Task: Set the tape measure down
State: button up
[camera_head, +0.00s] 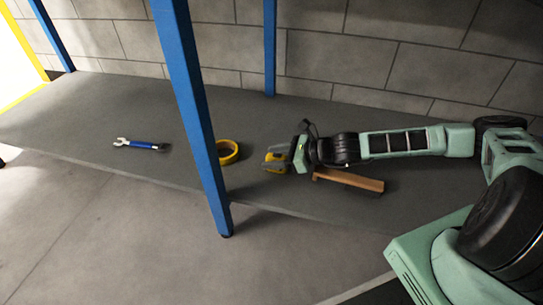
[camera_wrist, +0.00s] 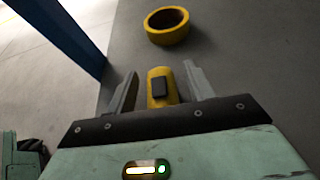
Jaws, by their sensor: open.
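The yellow tape measure (camera_wrist: 162,88) with a dark patch on top shows in the wrist view between the two fingers of my gripper (camera_wrist: 160,90). Gaps show on both sides of it, so the fingers are open around it. In the head view the tape measure (camera_head: 274,164) is a small yellow shape between the fingertips of my gripper (camera_head: 276,157), low over or on the grey surface (camera_head: 80,115). I cannot tell whether its underside touches the surface.
A blue-handled wrench (camera_head: 140,145) lies farther left. A wooden piece (camera_head: 350,180) lies beneath my arm. A block wall (camera_head: 330,55) closes the back.

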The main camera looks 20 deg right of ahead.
jog(key=p+v, duration=0.5)
jog(key=v, duration=0.6)
